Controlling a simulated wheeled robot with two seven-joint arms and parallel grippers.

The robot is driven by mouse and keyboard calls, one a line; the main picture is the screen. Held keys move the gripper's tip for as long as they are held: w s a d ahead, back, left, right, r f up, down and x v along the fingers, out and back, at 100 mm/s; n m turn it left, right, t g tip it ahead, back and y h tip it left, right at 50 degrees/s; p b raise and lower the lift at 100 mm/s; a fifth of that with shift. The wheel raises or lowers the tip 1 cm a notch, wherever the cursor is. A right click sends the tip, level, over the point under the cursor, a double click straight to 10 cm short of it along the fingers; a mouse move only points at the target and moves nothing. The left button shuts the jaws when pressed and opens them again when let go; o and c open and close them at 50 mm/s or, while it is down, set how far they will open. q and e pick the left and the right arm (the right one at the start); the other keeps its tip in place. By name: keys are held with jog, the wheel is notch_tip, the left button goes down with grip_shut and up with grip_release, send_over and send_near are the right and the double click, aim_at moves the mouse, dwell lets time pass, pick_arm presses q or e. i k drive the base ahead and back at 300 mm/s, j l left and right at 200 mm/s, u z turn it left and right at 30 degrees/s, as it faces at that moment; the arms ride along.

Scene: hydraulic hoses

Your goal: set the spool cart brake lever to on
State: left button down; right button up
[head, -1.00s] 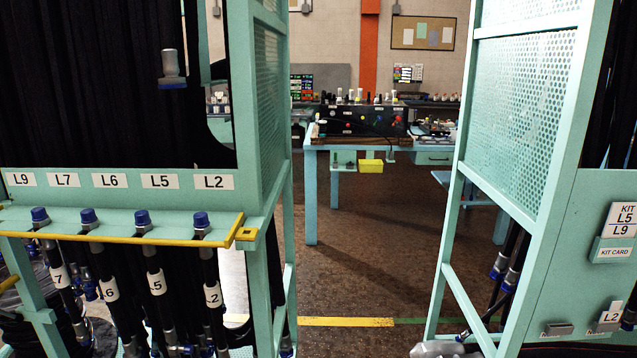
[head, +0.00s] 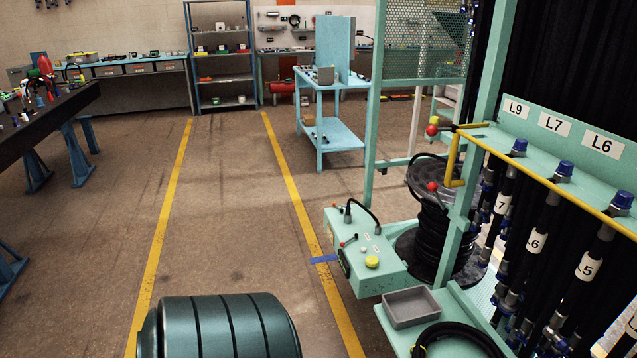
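The spool cart stands right of centre in the head view, with a spool of black hose (head: 434,235) upright on it, partly hidden by a pale green rack post. A lever with a red ball knob (head: 432,186) shows in front of the spool's upper flange. Another red knob (head: 432,130) sits higher, by the end of the yellow rail. I cannot tell which is the brake lever, and no on or off marking is readable. Neither gripper is in view.
The hose rack with labels L9, L7 and L6 (head: 557,124) and its yellow rail (head: 560,185) fill the right side. A grey tray (head: 411,307) is at the lower right. A dark green ribbed cylinder (head: 225,328) is at the bottom.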

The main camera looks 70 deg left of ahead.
aim_at(432, 186)
jog(key=u, duration=2)
